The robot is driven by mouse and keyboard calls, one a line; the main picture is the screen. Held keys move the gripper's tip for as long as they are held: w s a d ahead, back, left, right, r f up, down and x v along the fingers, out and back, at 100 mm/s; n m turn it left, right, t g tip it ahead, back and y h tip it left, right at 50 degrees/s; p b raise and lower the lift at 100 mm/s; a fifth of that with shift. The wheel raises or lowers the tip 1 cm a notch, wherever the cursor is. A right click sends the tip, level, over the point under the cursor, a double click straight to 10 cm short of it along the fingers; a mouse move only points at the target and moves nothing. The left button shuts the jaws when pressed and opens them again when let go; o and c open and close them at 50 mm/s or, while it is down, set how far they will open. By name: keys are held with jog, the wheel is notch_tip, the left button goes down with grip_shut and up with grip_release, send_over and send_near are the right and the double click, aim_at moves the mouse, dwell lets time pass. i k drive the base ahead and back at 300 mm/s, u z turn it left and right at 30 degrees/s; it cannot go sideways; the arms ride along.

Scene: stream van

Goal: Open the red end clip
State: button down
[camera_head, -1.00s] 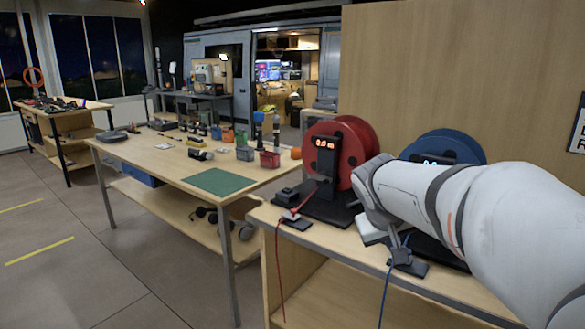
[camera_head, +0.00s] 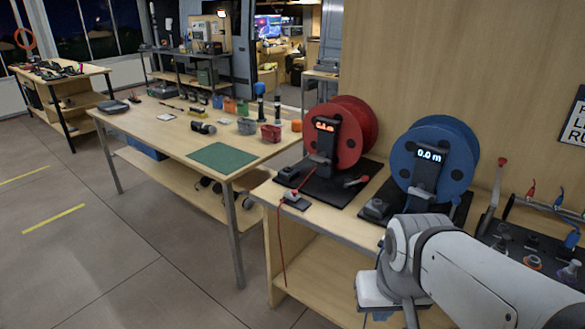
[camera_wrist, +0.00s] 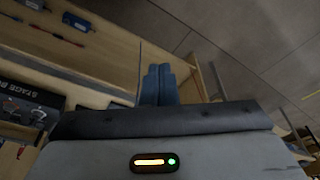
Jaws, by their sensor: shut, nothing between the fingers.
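The red end clip (camera_head: 294,199) is a small dark clamp with a light top at the front edge of the bench, in front of the red reel (camera_head: 335,142). The red cable (camera_head: 281,245) hangs down from it. Whether its jaw is open is too small to tell. My gripper, in the wrist view (camera_wrist: 157,72), has its two blue-grey fingers together and empty. In the head view my wrist is low in front of the bench, right of the clip and well apart from it. My arm hides the bench edge in front of the blue reel (camera_head: 430,165).
A long table (camera_head: 160,134) with a green mat (camera_head: 222,156) and several tools and bins stands to the left. Red-handled tools and a dark panel (camera_head: 535,250) are at the right of the bench. Open floor (camera_head: 130,240) lies at front left.

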aim_at(292, 196)
jog(key=z, duration=2.6)
jog(key=k, duration=0.9)
jog(key=u, duration=1.95)
jog(key=i, duration=1)
jog(key=u, duration=0.05)
